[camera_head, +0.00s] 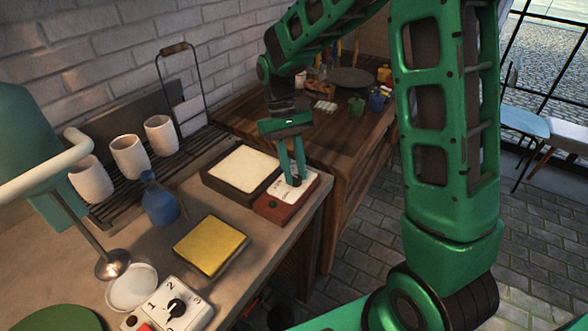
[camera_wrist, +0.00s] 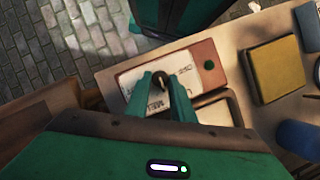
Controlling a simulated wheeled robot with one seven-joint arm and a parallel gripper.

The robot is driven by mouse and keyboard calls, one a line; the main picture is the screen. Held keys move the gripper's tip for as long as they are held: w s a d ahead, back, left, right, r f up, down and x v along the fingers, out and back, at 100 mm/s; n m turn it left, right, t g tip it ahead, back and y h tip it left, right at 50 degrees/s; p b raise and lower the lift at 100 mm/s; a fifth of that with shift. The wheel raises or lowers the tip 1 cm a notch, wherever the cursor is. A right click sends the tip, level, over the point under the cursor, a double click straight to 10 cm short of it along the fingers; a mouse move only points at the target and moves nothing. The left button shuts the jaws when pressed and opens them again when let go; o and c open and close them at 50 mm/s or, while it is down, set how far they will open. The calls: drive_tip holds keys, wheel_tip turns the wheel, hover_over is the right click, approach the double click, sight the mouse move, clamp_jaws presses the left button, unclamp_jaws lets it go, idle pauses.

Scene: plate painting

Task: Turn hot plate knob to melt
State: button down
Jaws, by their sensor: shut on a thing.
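The hot plate control box (camera_head: 284,201) is a reddish-brown block with a white labelled face, at the front right edge of the counter. Its dark knob (camera_wrist: 157,86) shows between my fingertips in the wrist view. My gripper (camera_head: 296,181) reaches down onto the box and is shut on the knob. It also shows in the wrist view (camera_wrist: 158,82). Part of a printed word that looks like "MELT" shows beside the fingers in the wrist view; where the knob points is hidden. The hot plate (camera_head: 243,168), dark-framed with a cream top, sits just left of the box.
A yellow sponge-like block (camera_head: 209,247), a blue bottle (camera_head: 160,199) and a white numbered dial box (camera_head: 172,306) stand nearer on the counter. Several white cups (camera_head: 128,157) stand on a rack by the wall. A wooden table (camera_head: 345,125) with paint items is behind.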

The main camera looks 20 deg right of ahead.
drive_tip(key=m+y, duration=0.1)
drive_tip(key=m, duration=0.1)
drive_tip(key=m+y, duration=0.1)
drive_tip(key=m, duration=0.1)
drive_tip(key=shift+d+m, duration=0.35)
drive_tip(key=shift+m, duration=0.05)
drive_tip(key=shift+s+m+t+y, duration=0.1)
drive_tip(key=shift+m+t+y, duration=0.2)
drive_tip(key=shift+m, duration=0.7)
drive_tip(key=shift+s+m+t+y, duration=0.1)
drive_tip(key=shift+m+y, duration=0.3)
drive_tip(key=shift+m, duration=0.6)
drive_tip(key=shift+a, duration=0.1)
drive_tip(key=c, duration=1.5)
unclamp_jaws()
drive_tip(key=shift+c, duration=0.2)
drive_tip(key=shift+w, duration=0.1)
drive_tip(key=shift+w+r, duration=0.1)
drive_tip(key=shift+r, duration=0.1)
drive_tip(key=v, duration=1)
